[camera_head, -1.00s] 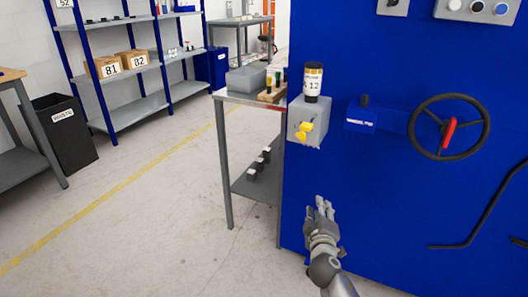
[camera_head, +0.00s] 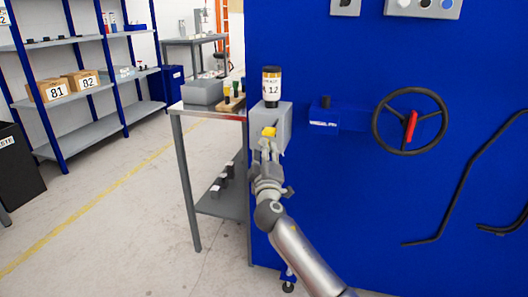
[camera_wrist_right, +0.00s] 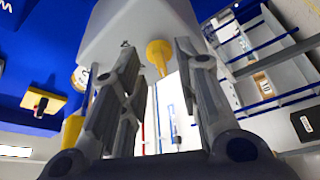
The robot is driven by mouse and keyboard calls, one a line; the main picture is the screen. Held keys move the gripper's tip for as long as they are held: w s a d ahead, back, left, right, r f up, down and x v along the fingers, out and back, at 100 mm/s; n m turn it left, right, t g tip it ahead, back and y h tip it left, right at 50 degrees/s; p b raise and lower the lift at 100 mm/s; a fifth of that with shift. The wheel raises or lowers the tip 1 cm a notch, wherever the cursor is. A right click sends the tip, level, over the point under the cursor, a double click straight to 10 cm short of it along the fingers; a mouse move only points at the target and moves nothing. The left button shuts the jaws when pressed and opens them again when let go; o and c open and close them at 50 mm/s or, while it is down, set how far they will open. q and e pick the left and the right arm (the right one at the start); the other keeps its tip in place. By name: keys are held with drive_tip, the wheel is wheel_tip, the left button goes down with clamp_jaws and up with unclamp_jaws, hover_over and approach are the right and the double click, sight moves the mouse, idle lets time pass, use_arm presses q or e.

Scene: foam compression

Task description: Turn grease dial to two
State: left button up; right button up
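The yellow grease dial (camera_head: 268,131) is on the front of a grey box (camera_head: 285,125) fixed to the blue machine. My right gripper (camera_head: 265,148) is just below and in front of it and covers its lower part. In the right wrist view, the gripper (camera_wrist_right: 158,55) has its fingers apart, with a yellow knob part (camera_wrist_right: 160,52) showing in the gap near the tips. Another yellow piece (camera_wrist_right: 72,128) shows beside the left finger. I cannot tell whether a finger touches the dial. Its number marks are not readable. My left gripper is not in view.
A labelled bottle (camera_head: 272,86) stands on the grey box. A handwheel (camera_head: 410,122) and a blue block (camera_head: 335,116) stick out from the machine to the right. A grey table (camera_head: 190,109) stands close on the left. Open floor lies further left.

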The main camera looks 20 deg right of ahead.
drive_tip(key=shift+x, duration=0.85)
drive_tip(key=shift+r, duration=0.1)
clamp_jaws()
